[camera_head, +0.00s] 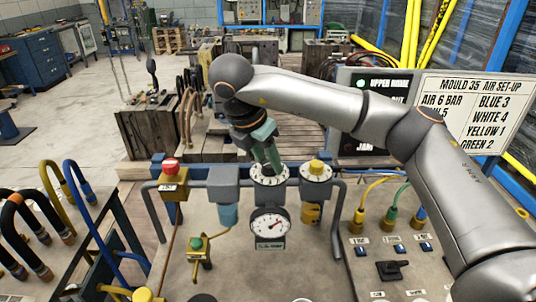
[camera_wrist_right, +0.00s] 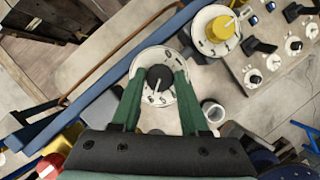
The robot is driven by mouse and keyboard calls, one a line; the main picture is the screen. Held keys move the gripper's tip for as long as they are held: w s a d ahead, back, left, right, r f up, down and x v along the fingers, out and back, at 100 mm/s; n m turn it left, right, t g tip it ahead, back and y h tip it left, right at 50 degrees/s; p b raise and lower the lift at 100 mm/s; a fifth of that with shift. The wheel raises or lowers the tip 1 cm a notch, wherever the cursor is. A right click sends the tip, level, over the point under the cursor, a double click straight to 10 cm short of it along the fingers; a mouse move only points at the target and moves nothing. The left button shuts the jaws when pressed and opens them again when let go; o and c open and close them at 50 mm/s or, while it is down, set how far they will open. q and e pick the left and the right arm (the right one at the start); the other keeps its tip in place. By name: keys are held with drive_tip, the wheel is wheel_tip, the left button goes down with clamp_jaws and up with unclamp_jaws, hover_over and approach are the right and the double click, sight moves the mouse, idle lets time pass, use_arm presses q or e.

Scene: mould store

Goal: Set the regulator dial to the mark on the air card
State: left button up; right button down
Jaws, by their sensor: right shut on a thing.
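The regulator dial (camera_head: 268,182) is a white numbered disc on the blue-grey valve rail. In the right wrist view, its black knob (camera_wrist_right: 160,78) has a white pointer line slanting towards the bottom. My right gripper (camera_head: 270,162) is shut on this knob, with its green fingers on either side. The fingers cover part of the scale (camera_wrist_right: 150,58), and I cannot read the exact setting. The air card (camera_head: 472,105) at the right reads "MOULD 35 AIR SET-UP" and "AIR 6 BAR"; my arm hides part of it. My left gripper is not in view.
A similar dial with a yellow knob (camera_head: 316,170) stands close to the right. A round gauge (camera_head: 270,226) with a red needle is below. A red button (camera_head: 171,167) and a green-topped valve (camera_head: 196,244) are to the left. Coloured hoses (camera_head: 390,190) plug in at the right.

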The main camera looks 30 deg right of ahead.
idle(0.3)
drive_tip(key=shift+c, duration=2.1)
unclamp_jaws()
drive_tip(key=v, duration=1.2)
drive_tip(key=shift+r+p, duration=0.2)
drive_tip(key=shift+p, duration=0.25)
drive_tip(key=shift+a, duration=0.1)
